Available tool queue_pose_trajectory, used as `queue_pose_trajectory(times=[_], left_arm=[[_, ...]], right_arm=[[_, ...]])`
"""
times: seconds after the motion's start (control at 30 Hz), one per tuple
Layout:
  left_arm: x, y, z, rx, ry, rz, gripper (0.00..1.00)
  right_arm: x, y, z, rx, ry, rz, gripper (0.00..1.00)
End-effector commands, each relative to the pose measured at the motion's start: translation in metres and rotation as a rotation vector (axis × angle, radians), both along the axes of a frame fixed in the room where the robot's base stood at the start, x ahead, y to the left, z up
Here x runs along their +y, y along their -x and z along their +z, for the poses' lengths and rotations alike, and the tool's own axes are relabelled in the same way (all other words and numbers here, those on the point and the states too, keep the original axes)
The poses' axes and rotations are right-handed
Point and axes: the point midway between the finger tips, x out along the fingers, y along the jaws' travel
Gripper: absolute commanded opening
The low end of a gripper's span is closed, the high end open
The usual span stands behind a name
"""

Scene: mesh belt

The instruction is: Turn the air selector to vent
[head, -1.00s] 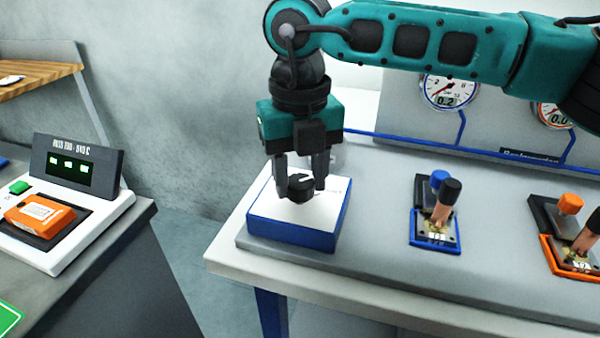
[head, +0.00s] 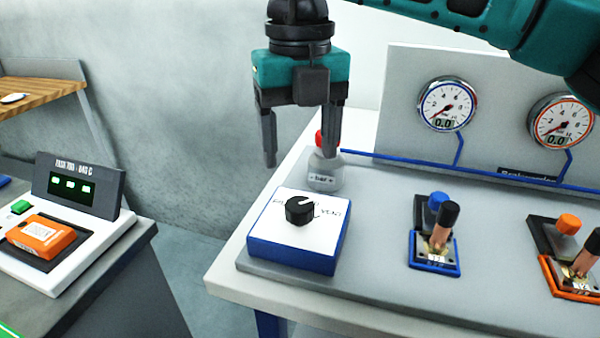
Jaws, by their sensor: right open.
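The air selector is a black round knob (head: 299,211) on the white top of a blue-sided box (head: 290,255) in the head view. Lettering shows on both sides of the knob; the right label looks like "VENT", the left one is partly hidden. A small white pointer mark on the knob points to the upper right, towards the right label's side. My right gripper (head: 300,160) is open and empty above and behind the knob, not touching it. My left gripper is not in view.
Blue (head: 436,240) and orange (head: 572,262) lever units stand to the right. The blue-ringed gauge (head: 447,104) and orange-ringed gauge (head: 561,120) both read 0.0.

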Motion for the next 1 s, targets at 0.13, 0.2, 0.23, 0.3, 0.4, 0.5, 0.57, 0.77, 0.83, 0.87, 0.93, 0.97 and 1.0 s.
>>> queue_pose_trajectory(times=[0.13,0.2,0.23,0.3,0.4,0.5,0.57,0.77,0.83,0.87,0.93,0.97,1.0], left_arm=[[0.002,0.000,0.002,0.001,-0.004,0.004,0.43],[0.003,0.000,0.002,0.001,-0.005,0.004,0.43],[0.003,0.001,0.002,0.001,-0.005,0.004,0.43],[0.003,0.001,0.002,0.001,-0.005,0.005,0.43],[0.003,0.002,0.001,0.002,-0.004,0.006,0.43],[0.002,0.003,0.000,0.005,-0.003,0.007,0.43],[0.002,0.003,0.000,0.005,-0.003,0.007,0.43],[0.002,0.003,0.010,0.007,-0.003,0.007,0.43],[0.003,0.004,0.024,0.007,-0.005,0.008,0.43],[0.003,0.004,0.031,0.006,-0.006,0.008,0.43],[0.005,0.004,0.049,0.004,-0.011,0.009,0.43],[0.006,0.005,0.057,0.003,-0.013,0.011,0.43],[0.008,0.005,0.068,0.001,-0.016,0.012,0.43]], right_arm=[[0.001,0.000,0.026,-0.002,-0.001,-0.001,0.70],[0.000,0.000,0.033,0.000,0.000,0.000,0.70],[0.000,0.000,0.036,0.000,0.000,0.001,0.70],[0.000,0.000,0.039,0.000,0.000,0.000,0.70],[0.000,0.000,0.041,0.000,0.000,0.000,0.70],[0.000,0.000,0.041,0.001,0.000,0.000,0.70],[0.000,0.000,0.041,0.001,0.000,0.000,0.70],[0.000,0.000,0.053,0.000,0.000,0.000,0.70],[0.000,0.000,0.068,0.000,0.000,0.000,0.70],[0.000,0.000,0.076,0.000,0.000,0.000,0.70],[0.000,0.000,0.097,0.000,0.000,0.000,0.70],[0.000,0.000,0.106,0.000,0.000,0.000,0.70],[0.000,0.000,0.118,0.000,0.000,0.000,0.70]])
